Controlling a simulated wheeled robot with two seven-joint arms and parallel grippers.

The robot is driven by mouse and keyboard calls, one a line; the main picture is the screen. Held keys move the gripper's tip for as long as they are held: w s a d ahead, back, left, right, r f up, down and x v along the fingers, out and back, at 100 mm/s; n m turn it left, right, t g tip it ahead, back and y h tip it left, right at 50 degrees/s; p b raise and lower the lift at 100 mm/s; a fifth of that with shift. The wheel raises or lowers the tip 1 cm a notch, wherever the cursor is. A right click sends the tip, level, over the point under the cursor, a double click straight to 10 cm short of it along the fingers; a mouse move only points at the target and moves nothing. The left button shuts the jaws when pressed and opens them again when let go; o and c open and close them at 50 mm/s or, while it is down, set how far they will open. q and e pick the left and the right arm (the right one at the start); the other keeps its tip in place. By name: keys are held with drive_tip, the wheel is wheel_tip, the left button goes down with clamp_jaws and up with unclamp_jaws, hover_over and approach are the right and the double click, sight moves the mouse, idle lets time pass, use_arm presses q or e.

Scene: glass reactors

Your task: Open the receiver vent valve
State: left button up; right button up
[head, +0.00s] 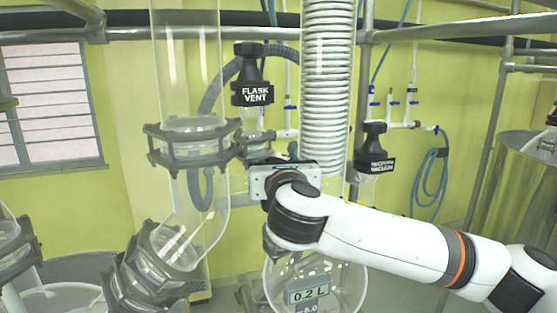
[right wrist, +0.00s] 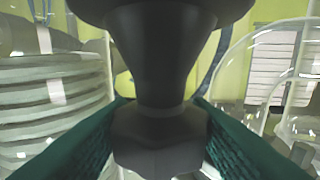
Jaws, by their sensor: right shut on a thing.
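My right gripper (right wrist: 160,118) is shut on a black valve knob (right wrist: 160,60), with a green pad on either side of its narrow part. The knob is wide at the top, tapers down, and has a faceted lower part. No label on it is readable in the right wrist view. In the head view my right wrist (head: 290,205) hides the fingers and most of what they hold, in front of the coil column. The clear receiver flask (head: 345,283) with a "0.2 L" display is below the wrist. My left gripper is not in view.
A black "FLASK VENT" valve (head: 252,92) stands up left of my wrist. Another black labelled valve (head: 373,165) is to the right. The coil condenser (head: 327,80) rises just above my wrist. A glass column (head: 187,60) with dark clamps stands at the left.

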drive_tip(key=n+y, duration=0.2)
drive_tip(key=y, duration=0.1)
drive_tip(key=shift+d+g+p, duration=0.15)
drive_tip(key=shift+g+p, duration=0.15)
drive_tip(key=shift+n+g+y, duration=0.3)
drive_tip(key=shift+n+y, duration=0.2)
drive_tip(key=shift+y, duration=0.3)
drive_tip(key=shift+n+g+y, duration=0.9)
drive_tip(key=shift+n+y, duration=0.4)
drive_tip(key=shift+y, duration=0.5)
drive_tip(key=o, duration=0.8)
drive_tip(key=shift+c, duration=0.2)
drive_tip(key=v, duration=0.8)
